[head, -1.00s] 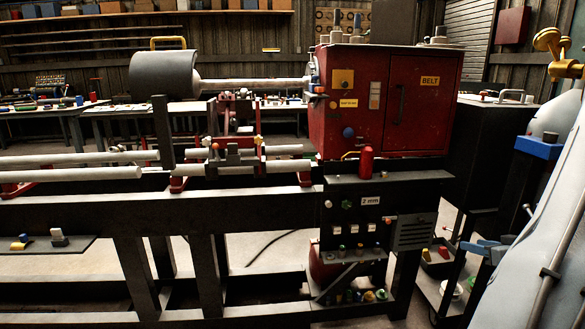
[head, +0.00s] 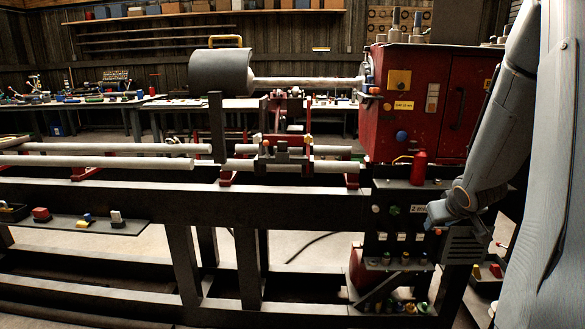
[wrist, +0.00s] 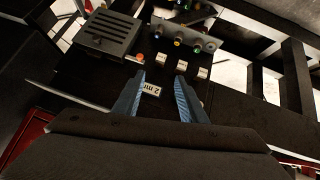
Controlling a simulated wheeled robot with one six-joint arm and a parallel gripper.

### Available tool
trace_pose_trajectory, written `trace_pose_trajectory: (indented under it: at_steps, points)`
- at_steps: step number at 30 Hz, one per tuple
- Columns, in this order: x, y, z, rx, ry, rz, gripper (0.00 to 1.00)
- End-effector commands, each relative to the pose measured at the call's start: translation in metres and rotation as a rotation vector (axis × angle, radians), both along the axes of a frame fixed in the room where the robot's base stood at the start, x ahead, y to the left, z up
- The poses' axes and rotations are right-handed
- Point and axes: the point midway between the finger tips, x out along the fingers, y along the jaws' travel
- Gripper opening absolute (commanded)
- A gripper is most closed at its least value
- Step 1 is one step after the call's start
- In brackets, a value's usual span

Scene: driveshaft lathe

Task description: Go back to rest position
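My gripper (wrist: 157,88) is open and empty in the wrist view, its two blue-grey fingers apart. The white "2 mm" label (wrist: 152,89) of the control panel shows between them. In the head view my arm hangs down at the right and its end is in front of the right part of the dark control panel (head: 382,222).
The red lathe headstock (head: 408,130) stands above the panel, with a red bottle (head: 419,168) on the ledge between. Switches (wrist: 181,66) and coloured knobs (wrist: 178,41) lie beyond my fingers. A vented box (wrist: 106,37) is at the upper left. Pale floor is open below the lathe frame (head: 130,198).

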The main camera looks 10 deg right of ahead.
Motion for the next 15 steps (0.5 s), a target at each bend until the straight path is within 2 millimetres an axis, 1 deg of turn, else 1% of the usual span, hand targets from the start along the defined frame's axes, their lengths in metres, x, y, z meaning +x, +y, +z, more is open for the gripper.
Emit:
trace_pose_trajectory:
  at_steps: [1, 2, 3, 4, 5, 6, 8, 9, 11, 12, 14, 15]
  points:
    - [0.003, 0.033, 0.008, 0.002, 0.030, 0.017, 0.38]
    - [0.002, 0.049, 0.011, 0.006, 0.051, 0.020, 0.38]
    - [0.000, 0.072, 0.014, 0.013, 0.080, 0.026, 0.38]
    - [-0.003, 0.089, 0.016, 0.017, 0.103, 0.032, 0.38]
    - [-0.007, 0.107, 0.017, 0.023, 0.126, 0.038, 0.38]
    - [-0.013, 0.129, 0.020, 0.034, 0.156, 0.045, 0.38]
    - [-0.024, 0.164, 0.023, 0.049, 0.203, 0.063, 0.38]
    - [-0.034, 0.187, 0.025, 0.061, 0.237, 0.076, 0.38]
    - [-0.051, 0.221, 0.027, 0.080, 0.287, 0.098, 0.38]
    - [-0.064, 0.244, 0.028, 0.094, 0.322, 0.116, 0.38]
    - [-0.085, 0.276, 0.030, 0.115, 0.376, 0.143, 0.38]
    - [-0.099, 0.295, 0.031, 0.130, 0.409, 0.161, 0.38]
